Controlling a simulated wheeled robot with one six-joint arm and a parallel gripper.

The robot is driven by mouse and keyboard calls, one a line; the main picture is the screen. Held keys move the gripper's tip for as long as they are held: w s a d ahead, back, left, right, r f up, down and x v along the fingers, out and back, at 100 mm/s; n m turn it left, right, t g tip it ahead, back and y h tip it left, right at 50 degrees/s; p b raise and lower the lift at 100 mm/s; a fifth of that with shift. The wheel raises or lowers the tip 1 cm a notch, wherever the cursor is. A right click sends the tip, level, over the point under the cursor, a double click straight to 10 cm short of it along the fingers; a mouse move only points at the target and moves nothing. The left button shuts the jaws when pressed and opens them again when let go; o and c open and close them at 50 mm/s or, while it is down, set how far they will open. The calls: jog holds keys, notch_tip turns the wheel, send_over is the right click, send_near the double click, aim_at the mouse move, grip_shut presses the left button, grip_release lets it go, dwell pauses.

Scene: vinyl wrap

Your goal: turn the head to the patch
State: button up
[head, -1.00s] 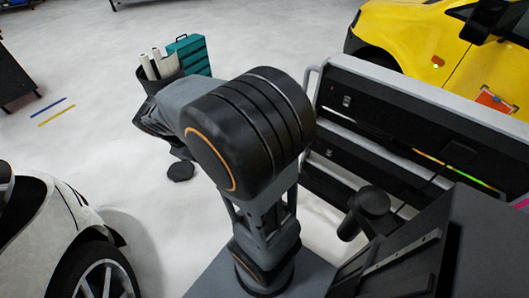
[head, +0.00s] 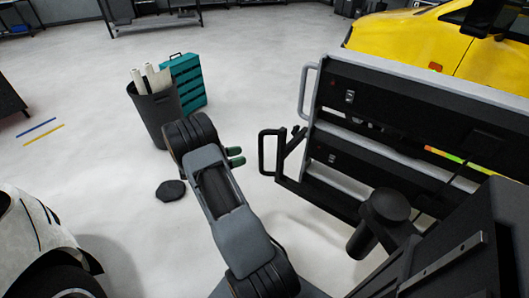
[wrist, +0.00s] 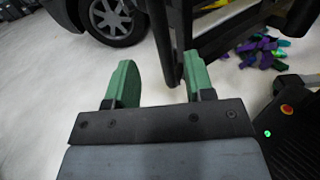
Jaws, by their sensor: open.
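No patch can be made out in either view now; only the upper part of the yellow car (head: 415,38) shows above the black cart. My gripper (head: 236,156) is small in the head view, with its green fingers pointing right, in the gap between the bin and the cart. In the wrist view my gripper (wrist: 160,76) is open, with its green fingers apart and nothing between them.
The black cart (head: 412,92) with a grey frame stands at the right. A black bin (head: 156,115) with white rolls and a teal case (head: 188,84) stand at left. A white car (head: 28,250) is at lower left. Colourful scraps (wrist: 258,50) lie on the floor.

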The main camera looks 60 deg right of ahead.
jog(key=x, duration=1)
jog(key=shift+s+d+b, duration=0.2)
jog(key=shift+b, duration=0.25)
grip_shut()
